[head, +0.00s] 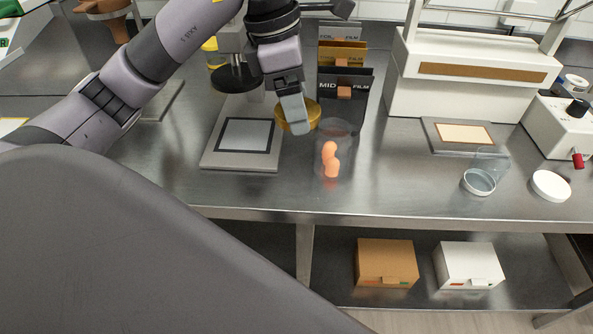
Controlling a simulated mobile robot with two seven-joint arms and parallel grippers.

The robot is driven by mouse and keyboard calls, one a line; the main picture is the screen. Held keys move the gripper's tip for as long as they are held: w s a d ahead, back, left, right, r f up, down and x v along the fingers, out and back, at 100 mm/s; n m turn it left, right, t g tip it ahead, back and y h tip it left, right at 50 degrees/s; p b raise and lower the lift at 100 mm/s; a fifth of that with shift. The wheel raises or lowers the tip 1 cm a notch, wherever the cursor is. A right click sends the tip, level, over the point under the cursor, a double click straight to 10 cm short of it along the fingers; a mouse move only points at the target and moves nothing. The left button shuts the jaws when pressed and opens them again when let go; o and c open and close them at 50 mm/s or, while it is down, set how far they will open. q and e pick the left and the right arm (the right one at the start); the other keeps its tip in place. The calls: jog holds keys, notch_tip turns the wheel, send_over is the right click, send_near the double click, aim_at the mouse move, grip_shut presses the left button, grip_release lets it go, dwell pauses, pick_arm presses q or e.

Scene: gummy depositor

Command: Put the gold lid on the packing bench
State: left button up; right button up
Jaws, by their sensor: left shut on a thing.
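The gold lid (311,117) is round and shallow. My left gripper (296,120) is shut on it and holds it tilted, up above the steel packing bench (270,193). The lid is just up and left of a clear jar (347,160) with orange gummy pieces (331,158) inside. The jar stands upright with no lid on it. The gripper's fingers hide part of the lid. I cannot tell exactly how high the lid is above the bench. My right gripper is not in view.
A plate with a dark-framed pad (246,136) lies left of the jar. Film boxes (344,85) stand behind it. An open clear jar (479,182) and a white lid (551,185) are at right. Bare bench lies between the two jars.

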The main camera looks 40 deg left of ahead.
aim_at(275, 109)
pick_arm(q)
jog(key=x, duration=0.5)
jog(key=s+a+x, duration=0.1)
jog(key=x, duration=0.3)
jog(key=s+a+x, duration=0.1)
jog(key=x, duration=0.4)
jog(key=shift+a+f, duration=0.25)
jog(key=shift+f, duration=0.45)
jog(key=shift+s+f+b, duration=0.15)
jog(key=shift+f+b, duration=0.4)
jog(key=shift+f, duration=0.15)
jog(key=o, duration=1.1)
jog(key=shift+f, duration=0.1)
jog(key=shift+d, duration=0.15)
jog(key=shift+r+p, duration=0.35)
jog(key=shift+p, duration=0.05)
jog(key=v, duration=1.3)
jog(key=shift+w, duration=0.25)
